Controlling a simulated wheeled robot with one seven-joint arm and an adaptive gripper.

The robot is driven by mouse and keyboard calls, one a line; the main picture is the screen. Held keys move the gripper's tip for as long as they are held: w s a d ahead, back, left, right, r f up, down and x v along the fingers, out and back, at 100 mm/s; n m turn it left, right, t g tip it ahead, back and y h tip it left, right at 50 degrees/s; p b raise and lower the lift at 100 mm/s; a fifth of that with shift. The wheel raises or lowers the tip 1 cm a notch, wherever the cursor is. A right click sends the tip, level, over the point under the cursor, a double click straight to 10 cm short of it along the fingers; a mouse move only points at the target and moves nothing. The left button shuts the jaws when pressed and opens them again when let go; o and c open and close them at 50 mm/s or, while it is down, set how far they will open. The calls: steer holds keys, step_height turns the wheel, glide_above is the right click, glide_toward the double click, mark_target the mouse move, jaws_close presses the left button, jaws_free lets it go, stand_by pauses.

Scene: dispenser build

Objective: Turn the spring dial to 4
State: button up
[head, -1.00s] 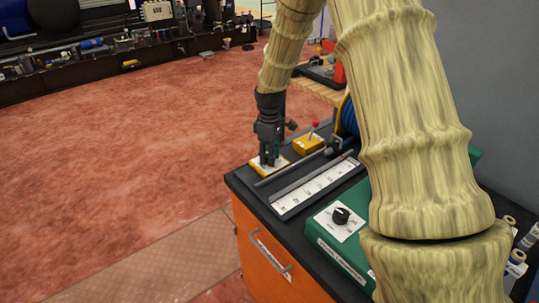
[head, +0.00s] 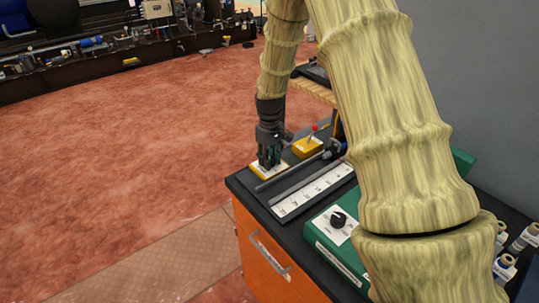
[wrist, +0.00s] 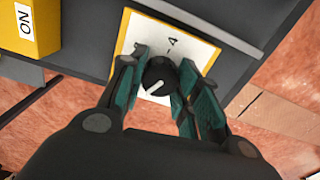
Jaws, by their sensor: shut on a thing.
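The dial (wrist: 160,74) is a round black knob with a white pointer line, on a white plate with a yellow edge (head: 256,174). In the wrist view the figure 4 is printed on the plate above the knob. The white line lies on the knob's lower-left part, away from the 4. My gripper (wrist: 161,84) is over the plate with its teal-padded fingers on both sides of the knob, shut on it. In the head view my gripper (head: 269,162) points down onto the plate at the bench's far left corner and hides the knob.
A yellow box (head: 307,148) with a red-tipped lever stands close behind the plate; its ON label shows in the wrist view. A dark rail and white scale strip (head: 312,190) lie in front. A green box (head: 335,248) with another black knob is nearer.

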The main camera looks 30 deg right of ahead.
steer(key=m+p, duration=0.1)
steer(key=m, duration=0.2)
steer(key=shift+r+m+p, duration=0.2)
steer(key=shift+m+p, duration=0.1)
steer(key=shift+p, duration=0.05)
steer(key=m+p, duration=0.1)
steer(key=m, duration=0.2)
steer(key=shift+w+d+m, duration=0.1)
steer(key=shift+m, duration=0.2)
steer(key=m+p, duration=0.1)
steer(key=m, duration=0.2)
steer(key=shift+m+p, duration=0.4)
steer(key=m+p, duration=0.1)
steer(key=m, duration=0.3)
steer(key=shift+p, duration=0.3)
steer(key=m+p, duration=0.1)
steer(key=m, duration=0.3)
steer(key=m+p, duration=0.1)
steer(key=m, duration=0.2)
steer(key=shift+m+p, duration=0.3)
steer(key=shift+m, duration=0.1)
steer(key=m+p, duration=0.1)
steer(key=m, duration=0.2)
steer(key=shift+m+p, duration=0.75)
steer(key=shift+m, duration=1.35)
steer(key=shift+f, duration=0.1)
